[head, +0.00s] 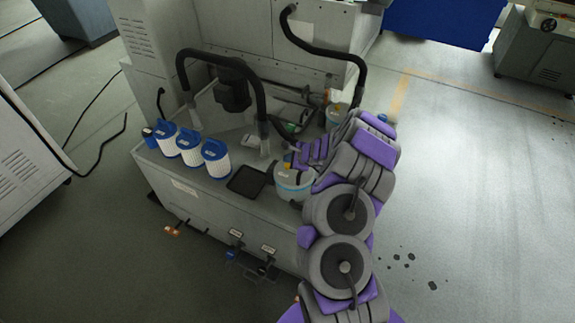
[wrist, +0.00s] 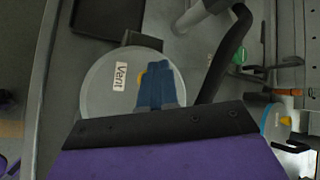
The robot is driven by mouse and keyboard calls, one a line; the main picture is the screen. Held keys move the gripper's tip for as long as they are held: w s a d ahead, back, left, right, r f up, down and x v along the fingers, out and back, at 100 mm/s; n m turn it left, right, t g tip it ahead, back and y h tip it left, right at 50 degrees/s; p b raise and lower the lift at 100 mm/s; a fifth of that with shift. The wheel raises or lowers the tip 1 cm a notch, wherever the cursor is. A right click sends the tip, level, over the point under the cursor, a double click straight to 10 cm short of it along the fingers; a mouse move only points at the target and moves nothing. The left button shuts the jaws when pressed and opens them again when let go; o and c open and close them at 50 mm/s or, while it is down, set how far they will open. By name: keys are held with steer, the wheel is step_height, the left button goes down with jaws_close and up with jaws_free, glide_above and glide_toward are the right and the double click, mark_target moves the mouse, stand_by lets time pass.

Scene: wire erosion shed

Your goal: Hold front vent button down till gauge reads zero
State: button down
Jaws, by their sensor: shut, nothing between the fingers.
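The front canister (head: 293,186) is white with a blue band and stands at the cabinet's front edge, right of the black tray. In the wrist view its round pale lid (wrist: 105,100) carries a "Vent" label (wrist: 120,76). A yellow button (wrist: 141,77) shows beside the label, partly covered by my gripper's blue fingers. My gripper (wrist: 157,68) is shut and empty, over the lid at the button. I cannot tell if the fingers touch it or if it is pressed. A dark block (wrist: 142,39) sits at the lid's rim; no gauge reading is legible.
A similar canister with a yellow button (wrist: 285,120) stands farther back. A black tray (head: 247,181) and three blue-and-white filters (head: 190,155) are to the left on the cabinet (head: 200,200). A black hose (wrist: 222,68) arches close to the lid.

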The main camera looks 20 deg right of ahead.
steer(key=shift+f, duration=0.1)
steer(key=shift+f+b, duration=0.25)
steer(key=shift+b, duration=0.1)
steer(key=shift+f, duration=0.15)
stand_by(0.3)
